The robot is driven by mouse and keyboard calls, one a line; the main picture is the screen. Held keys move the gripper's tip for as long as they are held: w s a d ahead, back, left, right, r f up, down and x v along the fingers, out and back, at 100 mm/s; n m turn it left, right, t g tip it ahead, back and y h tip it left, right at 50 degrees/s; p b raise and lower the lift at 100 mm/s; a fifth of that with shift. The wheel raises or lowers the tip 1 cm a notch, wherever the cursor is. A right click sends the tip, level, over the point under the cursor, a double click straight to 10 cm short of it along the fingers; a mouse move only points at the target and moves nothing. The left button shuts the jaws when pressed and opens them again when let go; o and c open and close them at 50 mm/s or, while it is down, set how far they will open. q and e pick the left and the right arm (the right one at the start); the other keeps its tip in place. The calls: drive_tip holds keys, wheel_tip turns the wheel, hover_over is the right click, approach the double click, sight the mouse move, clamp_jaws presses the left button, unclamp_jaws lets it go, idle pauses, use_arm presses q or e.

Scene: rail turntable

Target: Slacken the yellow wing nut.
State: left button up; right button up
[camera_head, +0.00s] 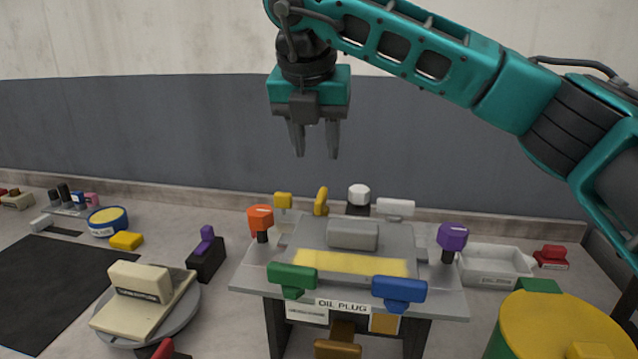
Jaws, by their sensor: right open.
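Two small yellow pieces stand at the back of the grey metal stand (445,300): a lighter yellow knob (283,200) and a taller, darker yellow upright piece (321,201). Both look like possible yellow wing nuts; I cannot tell which one is it, and their lower parts are hidden behind the stand. My right gripper (317,153) hangs with its fingers pointing down, apart and empty, above the back of the stand and clear of both pieces. My left gripper is not in view.
Around the stand are orange (261,217), purple (452,236), green (291,279), blue (399,290) and white (396,207) handles. A grey tray (490,280) sits right, a large yellow drum (560,330) front right. A dark mat (60,290) lies clear at left.

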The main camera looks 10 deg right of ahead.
sight(321, 193)
drive_tip(key=p+x, duration=0.1)
drive_tip(key=x, duration=0.9)
drive_tip(key=shift+f, duration=0.15)
clamp_jaws()
